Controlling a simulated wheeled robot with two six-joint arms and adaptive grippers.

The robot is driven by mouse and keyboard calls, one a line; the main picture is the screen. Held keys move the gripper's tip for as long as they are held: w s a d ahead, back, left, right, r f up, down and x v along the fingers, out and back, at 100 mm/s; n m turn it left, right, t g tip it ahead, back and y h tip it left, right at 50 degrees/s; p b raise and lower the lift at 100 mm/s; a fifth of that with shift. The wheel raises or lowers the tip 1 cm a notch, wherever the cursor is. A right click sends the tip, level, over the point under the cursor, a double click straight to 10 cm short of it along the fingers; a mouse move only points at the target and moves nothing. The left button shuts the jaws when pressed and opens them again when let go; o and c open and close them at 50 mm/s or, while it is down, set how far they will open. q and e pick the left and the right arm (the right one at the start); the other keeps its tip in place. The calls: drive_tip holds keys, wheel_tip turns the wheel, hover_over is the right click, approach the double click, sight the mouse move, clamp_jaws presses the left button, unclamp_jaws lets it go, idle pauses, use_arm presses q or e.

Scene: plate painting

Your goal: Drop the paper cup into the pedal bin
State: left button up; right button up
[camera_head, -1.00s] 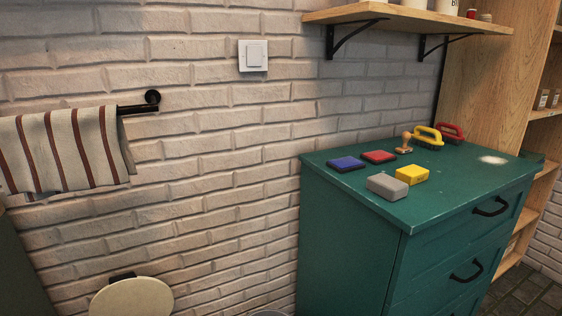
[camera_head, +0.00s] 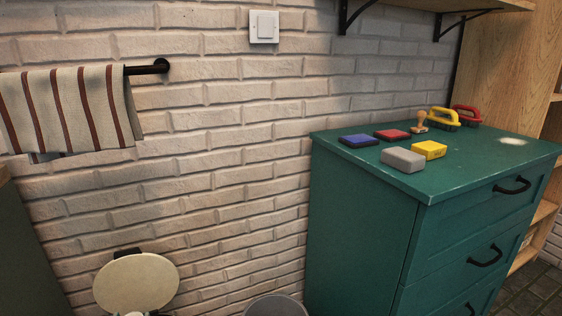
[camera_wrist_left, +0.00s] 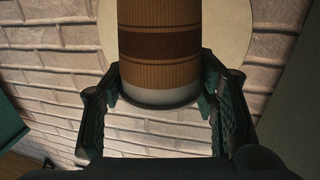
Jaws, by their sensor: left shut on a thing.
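The paper cup (camera_wrist_left: 160,45) has a brown corrugated sleeve with a darker band and a pale end. In the left wrist view it stands between the fingers of my left gripper (camera_wrist_left: 163,98), which is shut on it. A round cream disc (camera_wrist_left: 232,25) shows behind the cup. In the head view a similar cream disc (camera_head: 135,280), which looks like the pedal bin's lid, is at the lower left against the wall, with a dark hinge at its top. The bin's body is out of frame. My right gripper is not in view.
A grey round container rim (camera_head: 276,306) shows at the bottom edge. A green drawer cabinet (camera_head: 365,220) stands right, with a grey block (camera_head: 402,160), a yellow block (camera_head: 429,150) and ink pads on top. A striped towel (camera_head: 70,108) hangs at left.

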use_arm(q)
drive_tip(key=o, duration=0.9)
drive_tip(key=v, duration=1.2)
drive_tip(key=shift+d, duration=0.1)
